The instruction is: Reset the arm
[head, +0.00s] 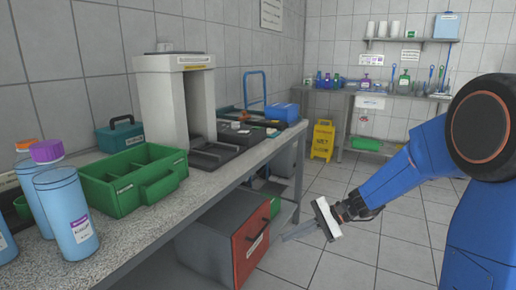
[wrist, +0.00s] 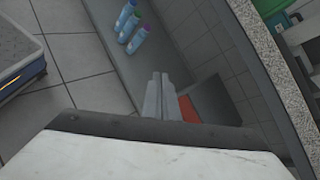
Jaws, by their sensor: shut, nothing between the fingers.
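My gripper (head: 286,238) is at the end of my blue arm, reaching left and slightly down in the head view. Its two grey fingers are together with nothing between them. They point toward the red front (head: 250,245) of a grey cabinet under the counter; I cannot tell the exact gap. In the wrist view the closed fingers (wrist: 159,78) show at the centre, with a red panel (wrist: 188,108) just right of them. The pale gripper body fills the lower part of that view.
The speckled counter (head: 215,190) runs along the left wall. It carries a green divided tray (head: 125,192), blue bottles (head: 68,212) and a grey machine (head: 160,90). A yellow wet-floor sign (head: 322,141) stands behind. Tiled floor (head: 325,270) is open below my arm.

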